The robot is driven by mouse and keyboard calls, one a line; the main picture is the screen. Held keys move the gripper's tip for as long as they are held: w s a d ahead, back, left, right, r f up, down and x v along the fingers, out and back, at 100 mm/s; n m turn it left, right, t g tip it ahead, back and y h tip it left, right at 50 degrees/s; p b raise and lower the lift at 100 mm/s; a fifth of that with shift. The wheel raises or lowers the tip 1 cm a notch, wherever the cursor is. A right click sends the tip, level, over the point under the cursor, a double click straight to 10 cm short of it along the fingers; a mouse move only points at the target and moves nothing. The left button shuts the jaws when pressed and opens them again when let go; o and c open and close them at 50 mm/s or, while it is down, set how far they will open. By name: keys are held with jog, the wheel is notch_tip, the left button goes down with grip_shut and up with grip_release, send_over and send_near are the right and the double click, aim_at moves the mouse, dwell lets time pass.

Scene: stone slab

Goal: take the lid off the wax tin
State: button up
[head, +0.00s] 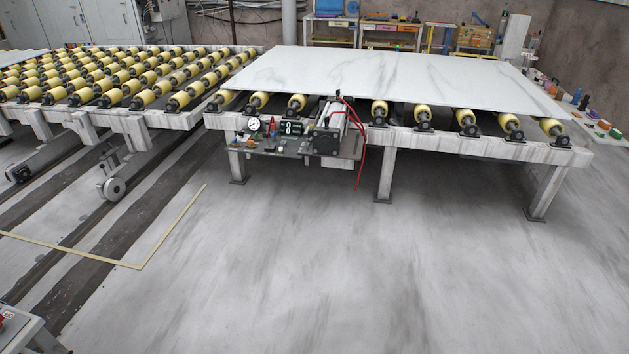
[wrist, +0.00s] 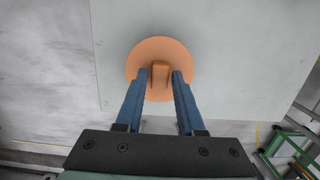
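A round orange lid (wrist: 142,52) with a raised orange grip (wrist: 160,73) at its middle shows in the wrist view, seen from above. I take it to be the lid of the wax tin; the tin's body is hidden beneath it. My gripper (wrist: 160,77) is open, with one blue finger on each side of the raised grip. Narrow gaps show between the fingers and the grip. I cannot tell how far down the fingertips reach. The head view shows neither my gripper nor the lid clearly.
The lid lies over a pale flat surface (wrist: 235,50) with an edge to its left. A green frame (wrist: 285,148) stands at lower right. In the head view, a white slab (head: 390,78) rests on a roller table, with equipment (head: 300,138) on its front and clear floor before it.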

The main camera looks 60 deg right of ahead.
grip_shut()
jog(key=shift+r, duration=0.1)
